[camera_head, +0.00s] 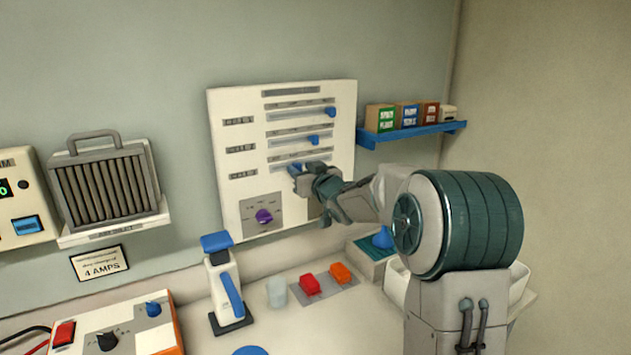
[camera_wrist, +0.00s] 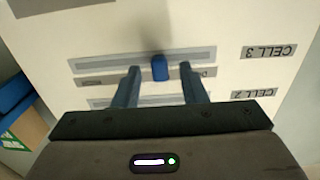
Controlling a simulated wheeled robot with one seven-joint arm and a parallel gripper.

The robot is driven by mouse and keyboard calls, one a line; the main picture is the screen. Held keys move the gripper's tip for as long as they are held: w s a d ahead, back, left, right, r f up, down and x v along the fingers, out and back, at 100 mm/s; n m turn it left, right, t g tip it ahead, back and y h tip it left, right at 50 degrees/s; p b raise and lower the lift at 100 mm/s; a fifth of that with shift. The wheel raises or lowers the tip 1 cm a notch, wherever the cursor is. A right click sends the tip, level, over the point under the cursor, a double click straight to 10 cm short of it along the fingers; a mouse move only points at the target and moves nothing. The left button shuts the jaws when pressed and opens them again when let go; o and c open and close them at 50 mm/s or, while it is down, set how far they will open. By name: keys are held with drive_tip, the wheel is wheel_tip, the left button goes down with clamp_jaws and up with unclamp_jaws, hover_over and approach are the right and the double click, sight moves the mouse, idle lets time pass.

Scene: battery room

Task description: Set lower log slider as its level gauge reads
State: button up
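A white log panel (camera_head: 232,190) hangs on the wall with three horizontal slider tracks. The upper blue knob (camera_head: 330,112) and the middle blue knob (camera_head: 314,139) stand toward the right of their tracks. The lower blue knob (camera_head: 294,169) is farther left, partly covered by my gripper (camera_head: 304,180). In the wrist view, turned upside down, the lower knob (camera_wrist: 159,68) sits between the two fingers of my gripper (camera_wrist: 158,74), beside the CELL 3 label (camera_wrist: 269,50). The fingers are open, with a gap on each side of the knob. I cannot identify its level gauge.
A purple dial (camera_head: 264,216) sits low on the panel. A blue shelf (camera_head: 410,133) with small boxes is to its right. Below stand a blue-topped device (camera_head: 216,262), a clear cup (camera_head: 277,292), and red (camera_head: 310,284) and orange (camera_head: 340,272) pieces.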

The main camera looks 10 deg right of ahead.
drive_tip(key=b+v, duration=0.2)
drive_tip(key=v, duration=1.1)
drive_tip(key=s+a+f+m+g+h, duration=0.1)
drive_tip(key=s+f+g, duration=0.3)
drive_tip(key=s, duration=0.7)
drive_tip(key=s+a+f+m+g+h, duration=0.1)
drive_tip(key=s+f+g, duration=0.4)
drive_tip(key=s, duration=0.5)
drive_tip(key=s+a+f+m+g+h, duration=0.1)
drive_tip(key=s+f+g+h, duration=0.2)
drive_tip(key=s+f+g, duration=0.2)
drive_tip(key=s+f, duration=0.3)
drive_tip(key=s, duration=0.3)
drive_tip(key=shift+s, duration=0.35)
drive_tip(key=shift+a, duration=0.15)
drive_tip(key=shift+c, duration=0.2)
